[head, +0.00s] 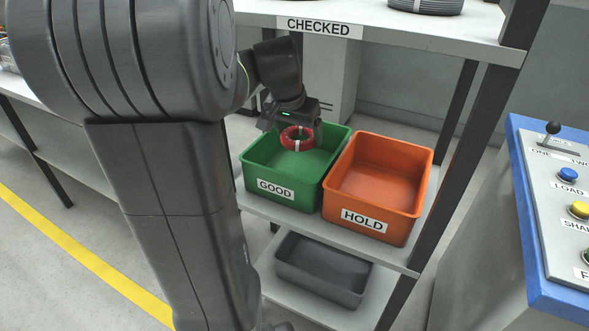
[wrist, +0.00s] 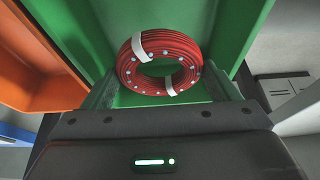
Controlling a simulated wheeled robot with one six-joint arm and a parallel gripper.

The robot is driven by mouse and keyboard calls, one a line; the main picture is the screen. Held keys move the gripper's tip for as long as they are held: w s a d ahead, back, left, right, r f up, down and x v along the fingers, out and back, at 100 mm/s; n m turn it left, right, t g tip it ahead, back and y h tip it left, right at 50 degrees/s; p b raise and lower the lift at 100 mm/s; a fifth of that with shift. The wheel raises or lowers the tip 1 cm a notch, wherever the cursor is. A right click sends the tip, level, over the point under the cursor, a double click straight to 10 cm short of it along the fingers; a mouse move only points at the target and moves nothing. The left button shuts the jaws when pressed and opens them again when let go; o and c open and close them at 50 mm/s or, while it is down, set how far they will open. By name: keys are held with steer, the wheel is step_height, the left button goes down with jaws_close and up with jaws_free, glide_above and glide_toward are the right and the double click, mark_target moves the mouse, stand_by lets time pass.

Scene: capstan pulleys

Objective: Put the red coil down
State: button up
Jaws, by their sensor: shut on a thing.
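The red coil (head: 287,139) is a ring of red cable with white bands. In the wrist view the coil (wrist: 175,46) sits between the two fingers, with the green bin behind it. My gripper (head: 298,132) is shut on the coil and points down into the green bin marked GOOD (head: 262,186). The coil is within the outline of the bin's opening, towards its back. I cannot tell whether it touches the bin floor. The bin shows no other coil. The wrist view also shows my gripper (wrist: 160,88).
An orange bin marked HOLD (head: 377,224) stands right beside the green one and looks empty. A dark grey bin (head: 322,270) is on the shelf below. The CHECKED shelf (head: 400,30) is above, with a grey coil (head: 425,6). A shelf post and a button console (head: 560,200) stand right.

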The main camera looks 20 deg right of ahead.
mark_target(300, 171)
step_height(300, 171, down, 9)
steer(key=b, duration=0.2)
steer(key=shift+f+b, duration=0.1)
steer(key=shift+b, duration=0.3)
steer(key=shift+f, duration=0.2)
steer(key=o, duration=1)
steer(key=p+v, duration=0.3)
steer(key=v, duration=0.9)
steer(key=shift+r, duration=0.3)
steer(key=shift+d+f, duration=0.1)
steer(key=b+x, duration=0.2)
steer(key=x, duration=0.4)
steer(key=b+x, duration=0.1)
steer(key=x, duration=0.6)
steer(key=shift+s+a+b, duration=0.15)
steer(key=shift+a+b, duration=0.1)
steer(key=shift+b, duration=0.1)
step_height(300, 171, up, 3)
steer(key=shift+f+p, duration=0.15)
steer(key=shift+p, duration=0.55)
steer(key=shift+r, duration=0.35)
